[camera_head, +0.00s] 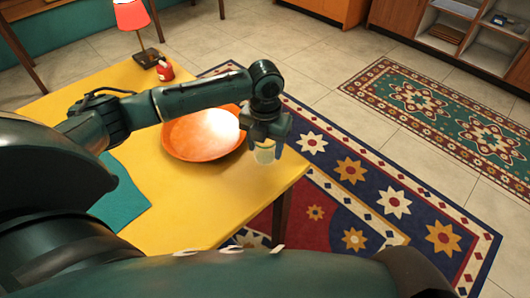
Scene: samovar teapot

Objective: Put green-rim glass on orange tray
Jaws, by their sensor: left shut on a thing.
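The green-rim glass (264,156) is a small clear tumbler. My left gripper (265,146) is shut on it, fingers pointing down, and partly hides it. The orange tray is round and shallow and lies on the yellow table. My left arm crosses over the tray's far part. My right gripper is not in view.
The yellow table (187,208) holds a teal cloth (122,197) at left, a lamp with a red shade (131,15) and a small red object (165,70) at the far end. Patterned rugs (378,190) cover the floor right of the table. Wooden shelves (449,31) stand farther back.

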